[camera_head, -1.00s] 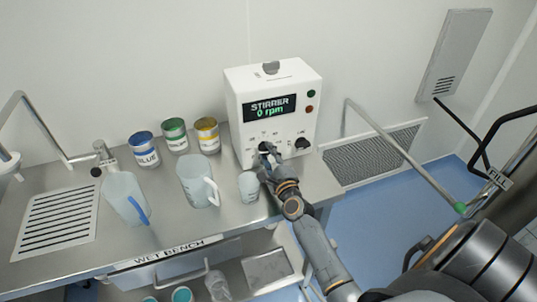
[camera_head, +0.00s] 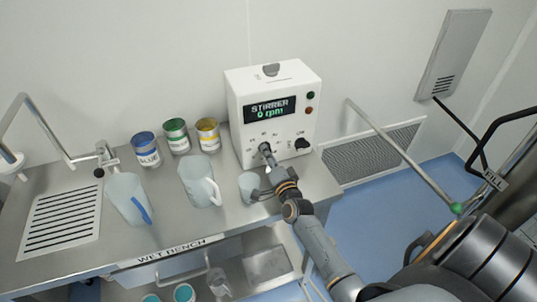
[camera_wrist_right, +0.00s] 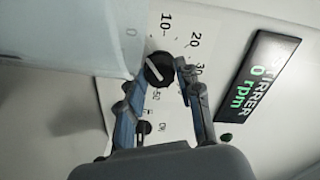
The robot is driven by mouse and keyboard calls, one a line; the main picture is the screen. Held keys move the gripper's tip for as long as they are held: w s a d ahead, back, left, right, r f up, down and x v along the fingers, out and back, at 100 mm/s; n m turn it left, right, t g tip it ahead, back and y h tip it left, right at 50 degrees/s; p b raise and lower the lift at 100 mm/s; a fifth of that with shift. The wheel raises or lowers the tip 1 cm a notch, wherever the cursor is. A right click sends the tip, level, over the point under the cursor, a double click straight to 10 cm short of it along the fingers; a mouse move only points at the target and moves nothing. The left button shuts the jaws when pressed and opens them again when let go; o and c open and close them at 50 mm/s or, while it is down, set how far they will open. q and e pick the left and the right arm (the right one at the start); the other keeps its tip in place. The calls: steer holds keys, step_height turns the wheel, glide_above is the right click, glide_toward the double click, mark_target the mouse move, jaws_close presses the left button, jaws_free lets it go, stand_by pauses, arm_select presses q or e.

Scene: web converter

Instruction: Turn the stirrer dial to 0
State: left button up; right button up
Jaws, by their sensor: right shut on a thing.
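The white stirrer box (camera_head: 300,90) stands at the back right of the bench, and its display (camera_head: 269,110) reads "STIRRER 0 rpm". Its black dial (camera_wrist_right: 158,69) has a white pointer line and a printed scale around it, with the 0 at upper left in the right wrist view. My right gripper (camera_wrist_right: 163,80) has one finger on each side of the dial and is shut on it. In the head view my right gripper (camera_head: 268,168) reaches the box's front and partly hides the dial. My left gripper is not in view.
A small translucent beaker (camera_head: 248,184) stands very close to my right gripper's left side. A jug (camera_head: 195,180) and another pitcher (camera_head: 122,195) stand farther left. Blue, green and yellow cans (camera_head: 146,152) stand behind. A second black knob (camera_head: 302,144) is on the box.

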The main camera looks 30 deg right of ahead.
steer(key=shift+n, duration=0.6)
steer(key=shift+f, duration=0.1)
steer(key=o, duration=1.1)
steer(key=shift+o, duration=0.2)
steer(key=v, duration=1.2)
